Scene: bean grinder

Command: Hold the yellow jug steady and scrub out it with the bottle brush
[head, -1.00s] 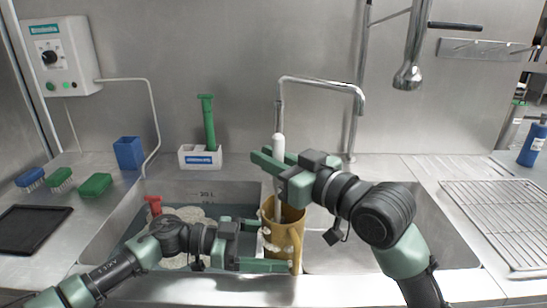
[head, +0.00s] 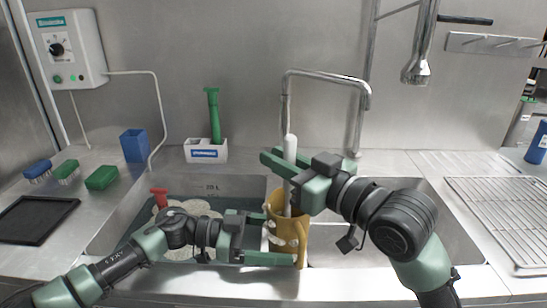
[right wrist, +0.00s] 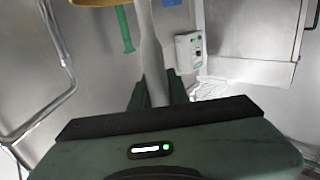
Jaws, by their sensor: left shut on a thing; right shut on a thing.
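The yellow jug (head: 288,232) stands upright at the front of the sink, with pale foamy patches on its side. My left gripper (head: 284,240) is shut on the jug from the left, its fingers at the wall and handle side. The bottle brush (head: 290,148) is upright with a white handle. My right gripper (head: 282,168) is shut on it above the jug. The brush's lower part goes down into the jug and its head is hidden. In the right wrist view, the brush handle (right wrist: 152,55) runs between the fingers, and the jug's rim (right wrist: 97,2) shows at the top.
The sink (head: 215,187) has foamy water at left and a red-handled item (head: 159,197). A faucet (head: 327,72) arches behind the brush. Brushes (head: 102,178), a blue cup (head: 134,146) and a black tray (head: 35,219) lie left. A wire rack (head: 500,215) lies right.

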